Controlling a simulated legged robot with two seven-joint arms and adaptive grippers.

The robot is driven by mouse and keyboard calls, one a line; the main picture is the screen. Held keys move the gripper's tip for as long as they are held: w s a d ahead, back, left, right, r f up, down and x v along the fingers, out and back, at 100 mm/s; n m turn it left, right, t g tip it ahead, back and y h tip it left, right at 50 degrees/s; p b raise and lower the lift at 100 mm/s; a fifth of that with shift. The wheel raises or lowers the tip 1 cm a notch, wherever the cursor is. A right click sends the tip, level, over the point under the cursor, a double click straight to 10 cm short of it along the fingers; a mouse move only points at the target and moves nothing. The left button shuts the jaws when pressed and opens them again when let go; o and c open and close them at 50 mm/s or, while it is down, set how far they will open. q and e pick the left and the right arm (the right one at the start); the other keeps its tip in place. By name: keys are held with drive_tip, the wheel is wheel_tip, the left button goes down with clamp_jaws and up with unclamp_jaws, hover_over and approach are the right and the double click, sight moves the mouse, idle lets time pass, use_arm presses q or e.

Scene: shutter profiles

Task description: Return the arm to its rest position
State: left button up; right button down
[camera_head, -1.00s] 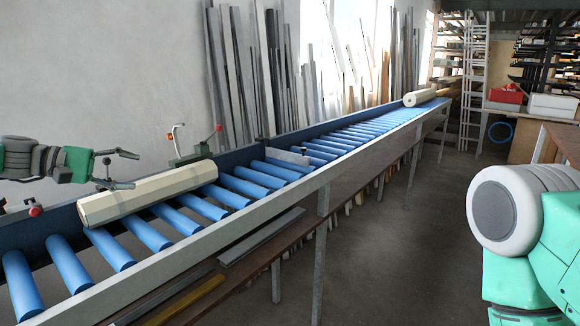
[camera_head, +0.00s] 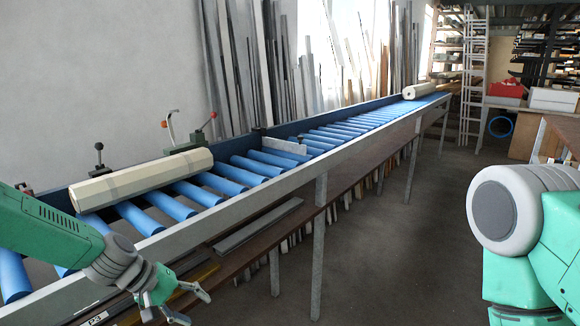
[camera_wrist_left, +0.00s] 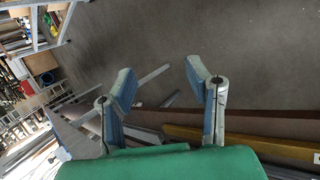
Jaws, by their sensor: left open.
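My left arm comes in from the left, across the near end of the roller conveyor. Its gripper (camera_head: 192,305) hangs low in front of the conveyor's near side rail. In the left wrist view the gripper (camera_wrist_left: 160,80) has its two fingers spread, with nothing between them but a view of the floor. A long cream shutter profile (camera_head: 145,180) lies across the blue rollers, behind and above the gripper and apart from it. Part of my right arm (camera_head: 520,235) shows at the right edge; its gripper is out of view.
The conveyor's metal side rail (camera_head: 270,207) and a lower shelf (camera_head: 270,235) with loose strips are close to the left gripper. Another cream profile (camera_head: 418,91) lies at the far end. Open floor (camera_head: 390,260) lies to the right of the conveyor.

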use_arm(q)
drive_tip(key=s+d+f+m+g+y+b, duration=0.1)
drive_tip(key=s+f+y+b, duration=0.15)
drive_tip(key=s+f, duration=0.8)
drive_tip(key=s+a+f+m+y+b, duration=0.1)
drive_tip(key=s+a+f+m, duration=0.1)
drive_tip(key=s, duration=0.6)
drive_tip(key=s+a+f+m+y+b, duration=0.2)
drive_tip(key=s+a+f, duration=0.2)
drive_tip(key=s, duration=0.4)
drive_tip(key=s+a+f+m+y+b, duration=0.1)
drive_tip(key=s+a+f+m, duration=0.1)
drive_tip(key=s+f, duration=0.3)
drive_tip(key=s, duration=0.3)
drive_tip(key=shift+s+a+f+g+y+b, duration=0.3)
drive_tip(key=shift+s+a+f+g+y, duration=0.05)
drive_tip(key=shift+a+g, duration=0.05)
drive_tip(key=shift+d, duration=0.15)
